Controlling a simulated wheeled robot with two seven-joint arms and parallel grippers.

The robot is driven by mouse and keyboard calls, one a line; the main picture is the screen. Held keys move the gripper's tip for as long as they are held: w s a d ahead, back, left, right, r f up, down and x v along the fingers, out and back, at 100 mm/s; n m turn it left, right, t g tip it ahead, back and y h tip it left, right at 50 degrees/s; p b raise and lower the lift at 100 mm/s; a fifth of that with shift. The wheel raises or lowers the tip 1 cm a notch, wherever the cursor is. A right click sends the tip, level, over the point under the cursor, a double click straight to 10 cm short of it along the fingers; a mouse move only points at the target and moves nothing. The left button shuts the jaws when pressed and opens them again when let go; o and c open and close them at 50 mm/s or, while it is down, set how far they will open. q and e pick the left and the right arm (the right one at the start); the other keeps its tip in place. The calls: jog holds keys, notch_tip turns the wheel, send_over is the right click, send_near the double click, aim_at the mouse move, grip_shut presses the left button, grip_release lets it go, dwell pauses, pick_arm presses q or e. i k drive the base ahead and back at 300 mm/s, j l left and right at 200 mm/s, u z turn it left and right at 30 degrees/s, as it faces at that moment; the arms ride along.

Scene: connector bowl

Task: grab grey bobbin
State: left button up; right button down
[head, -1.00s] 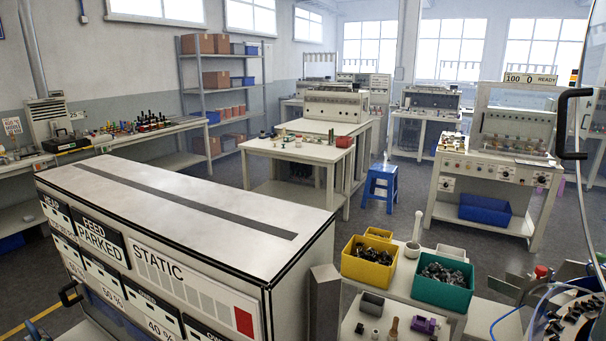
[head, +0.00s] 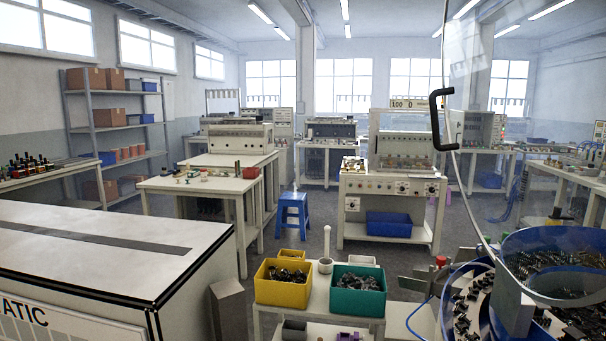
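I cannot make out a grey bobbin for certain. Small parts, too small to tell apart, stand on the light table (head: 190,185) in the middle distance at left. A dark grey piece (head: 293,330) shows at the bottom edge, on the lower front of the small cart, and is partly cut off. Neither of my grippers is in view.
A white cabinet (head: 90,228) fills the lower left. The cart carries a yellow bin (head: 282,291) and a green bin (head: 357,300) of dark parts. A bowl feeder (head: 545,240) stands at right. A blue stool (head: 292,212) stands on open floor.

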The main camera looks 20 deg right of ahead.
aim_at(539, 316)
jog(key=k+z, duration=0.1)
jog(key=z, duration=1.35)
jog(key=l+u, duration=0.35)
jog(key=k+l+u, duration=0.15)
jog(key=l+u, duration=0.2)
jog(key=k+l+u, duration=0.15)
jog(key=l+u, duration=0.25)
jog(key=k+l+u, duration=0.2)
jog(key=l+u, duration=0.15)
jog(key=k+l+u, duration=0.5)
jog(key=u, duration=0.2)
jog(key=l, duration=0.1)
